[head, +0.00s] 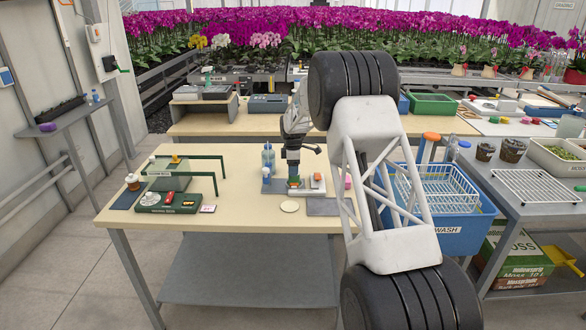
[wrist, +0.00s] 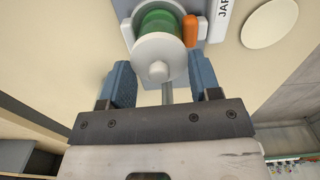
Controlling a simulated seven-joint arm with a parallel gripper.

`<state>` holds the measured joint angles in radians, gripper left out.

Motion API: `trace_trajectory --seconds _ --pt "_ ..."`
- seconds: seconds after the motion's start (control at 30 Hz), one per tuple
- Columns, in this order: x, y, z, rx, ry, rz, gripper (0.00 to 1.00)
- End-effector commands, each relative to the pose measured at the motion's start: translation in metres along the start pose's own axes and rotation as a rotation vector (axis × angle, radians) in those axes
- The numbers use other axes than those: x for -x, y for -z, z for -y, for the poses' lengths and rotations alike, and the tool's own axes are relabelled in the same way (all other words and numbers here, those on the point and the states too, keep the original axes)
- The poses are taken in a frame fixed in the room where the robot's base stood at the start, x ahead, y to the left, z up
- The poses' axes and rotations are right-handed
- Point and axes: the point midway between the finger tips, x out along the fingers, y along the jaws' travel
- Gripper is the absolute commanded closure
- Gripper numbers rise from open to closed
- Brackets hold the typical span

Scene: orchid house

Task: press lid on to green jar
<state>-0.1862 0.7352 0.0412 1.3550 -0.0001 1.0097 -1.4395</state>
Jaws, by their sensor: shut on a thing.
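The white lid with a round knob (wrist: 158,72) is between the two blue fingers of my gripper (wrist: 162,85) in the wrist view, and my gripper is shut on it. The green jar (wrist: 160,24) is directly beyond the lid, partly covered by it. The lid overlaps the jar in this view; I cannot tell whether it is seated or has a gap. The lid is too small to make out there.
An orange piece (wrist: 190,30) sits right beside the jar, near a white label strip (wrist: 222,20). A pale round disc (head: 289,206) lies in front on the table. A blue-capped bottle (head: 268,160) stands to the left. A dark green tray (head: 168,203) lies further left.

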Motion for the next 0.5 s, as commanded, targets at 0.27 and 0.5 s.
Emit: trace_trajectory --seconds 0.27,0.5 --pt "-0.0003 0.0 0.0001 0.0 0.0 0.0 0.64" --pt "-0.0004 0.0 0.0001 0.0 0.0 0.0 0.2"
